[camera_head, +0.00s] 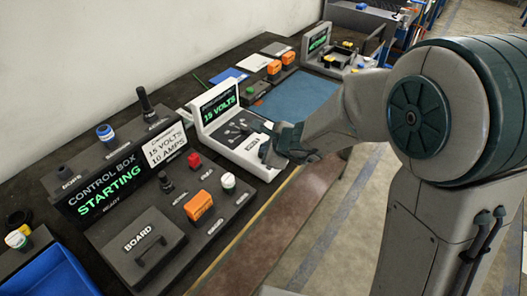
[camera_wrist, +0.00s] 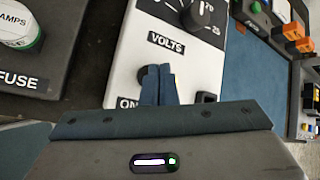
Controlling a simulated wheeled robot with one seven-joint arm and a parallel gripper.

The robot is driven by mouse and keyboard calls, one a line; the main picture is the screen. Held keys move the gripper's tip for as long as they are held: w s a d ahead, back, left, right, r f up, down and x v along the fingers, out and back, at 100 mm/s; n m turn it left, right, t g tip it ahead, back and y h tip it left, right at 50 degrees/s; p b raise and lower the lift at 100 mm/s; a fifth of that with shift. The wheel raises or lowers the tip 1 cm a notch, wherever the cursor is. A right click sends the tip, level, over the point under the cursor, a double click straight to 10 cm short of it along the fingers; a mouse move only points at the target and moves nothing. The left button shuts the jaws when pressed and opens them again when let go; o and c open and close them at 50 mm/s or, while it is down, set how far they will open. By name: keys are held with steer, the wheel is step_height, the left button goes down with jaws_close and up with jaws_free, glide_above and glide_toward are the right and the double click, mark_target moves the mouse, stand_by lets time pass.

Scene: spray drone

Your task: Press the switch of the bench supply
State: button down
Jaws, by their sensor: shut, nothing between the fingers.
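The bench supply (camera_head: 205,118) is a white sloped unit on the dark bench, with a green screen reading 15 VOLTS. In the wrist view its white panel (camera_wrist: 133,60) shows a black knob (camera_wrist: 200,16) near the VOLTS label. An ON label (camera_wrist: 126,103) sits lower left, beside my fingers. A dark round part (camera_wrist: 146,76) shows just left of the fingertips, and a small black part (camera_wrist: 206,97) lies to their right. My gripper (camera_wrist: 158,72) is shut and empty, over the panel's lower part. Its fingers partly hide the area by ON. I cannot tell whether they touch the panel.
Left of the supply stands the control box (camera_head: 105,185), its screen reading STARTING. In front of it is a panel with a BOARD lid (camera_head: 140,245), an orange block (camera_head: 198,205) and a white FUSE cap (camera_head: 228,182). A blue mat (camera_head: 295,97) lies right of the supply.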

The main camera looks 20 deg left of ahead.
steer(key=shift+r, duration=0.45)
steer(key=shift+r+p, duration=2.7)
steer(key=shift+r, duration=0.3)
